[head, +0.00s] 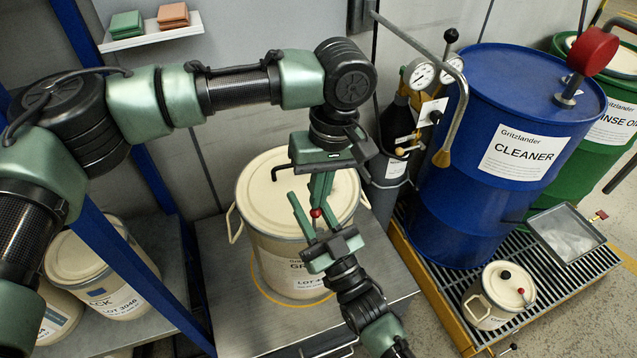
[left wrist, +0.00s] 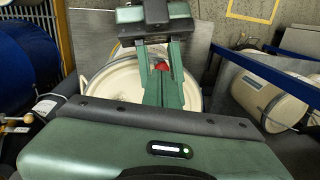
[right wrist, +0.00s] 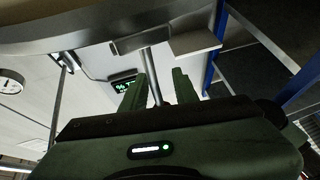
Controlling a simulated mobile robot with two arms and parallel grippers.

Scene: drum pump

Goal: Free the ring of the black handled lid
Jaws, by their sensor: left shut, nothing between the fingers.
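The large cream pail (head: 285,240) has a lid (head: 310,175) with a bent black handle (head: 285,168). My left gripper (head: 318,200) is shut and empty, pointing down close to the knob. My right gripper (head: 308,207) comes from the front with its fingers apart around the knob. In the right wrist view a grey rod (right wrist: 150,75) shows between its fingers; contact is unclear.
A small cream pail (head: 490,300) with a black knob and a red knob stands on the yellow-edged grating at right. A blue drum (head: 450,200) and gas bottle stand behind. A blue rack post and more pails (head: 95,265) are at left. The metal platform (head: 225,290) has free room.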

